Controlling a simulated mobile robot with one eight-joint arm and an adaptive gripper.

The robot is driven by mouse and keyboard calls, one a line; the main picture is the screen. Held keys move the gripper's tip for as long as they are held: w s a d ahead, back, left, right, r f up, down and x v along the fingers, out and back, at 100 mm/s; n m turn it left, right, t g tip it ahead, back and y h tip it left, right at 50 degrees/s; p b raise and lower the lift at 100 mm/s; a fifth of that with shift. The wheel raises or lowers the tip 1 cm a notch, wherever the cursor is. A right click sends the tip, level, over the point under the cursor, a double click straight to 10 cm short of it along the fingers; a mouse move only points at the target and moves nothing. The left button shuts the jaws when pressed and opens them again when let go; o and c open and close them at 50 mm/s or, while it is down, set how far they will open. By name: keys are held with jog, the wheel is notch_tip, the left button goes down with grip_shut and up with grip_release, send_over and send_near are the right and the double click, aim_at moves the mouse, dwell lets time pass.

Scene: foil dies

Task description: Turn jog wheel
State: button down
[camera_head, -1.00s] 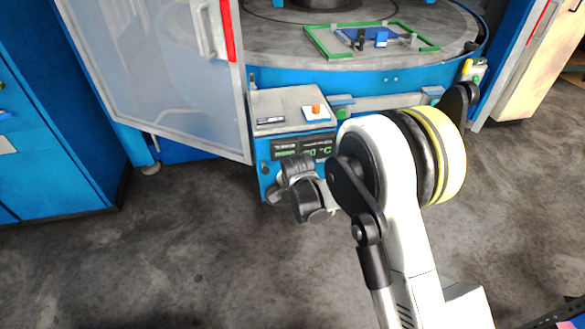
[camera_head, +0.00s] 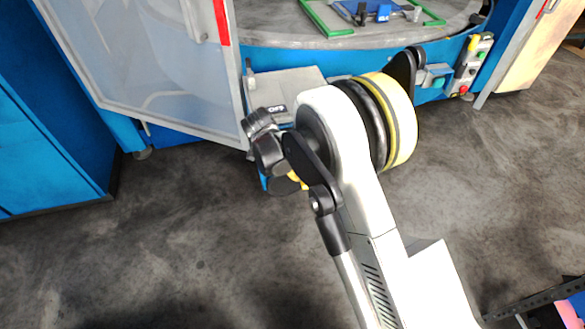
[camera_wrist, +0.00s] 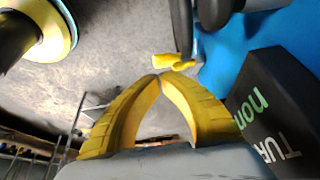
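My gripper (camera_wrist: 159,78) shows in the wrist view with two yellow fingers whose tips meet, with nothing seen between them. In the wrist view, a black display housing (camera_wrist: 275,115) with partly visible, upside-down lettering is right of the fingers, beside a blue panel (camera_wrist: 235,65). A dark rounded part (camera_wrist: 182,30) and a small yellow part (camera_wrist: 172,62) are beyond the tips. I cannot tell whether either belongs to the jog wheel.
A framed translucent door (camera_head: 150,70) stands open left of the control box. Behind is a round table (camera_head: 270,30) with a green frame (camera_head: 325,27). A button panel (camera_head: 470,68) is at the right. Grey floor (camera_head: 180,240) is clear at the lower left.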

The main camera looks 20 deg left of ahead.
aim_at(307, 183)
jog(key=b+x, duration=0.1)
jog(key=x, duration=0.4)
jog(key=shift+s+a+b, duration=0.1)
jog(key=shift+a+b, duration=0.1)
jog(key=shift+b, duration=0.1)
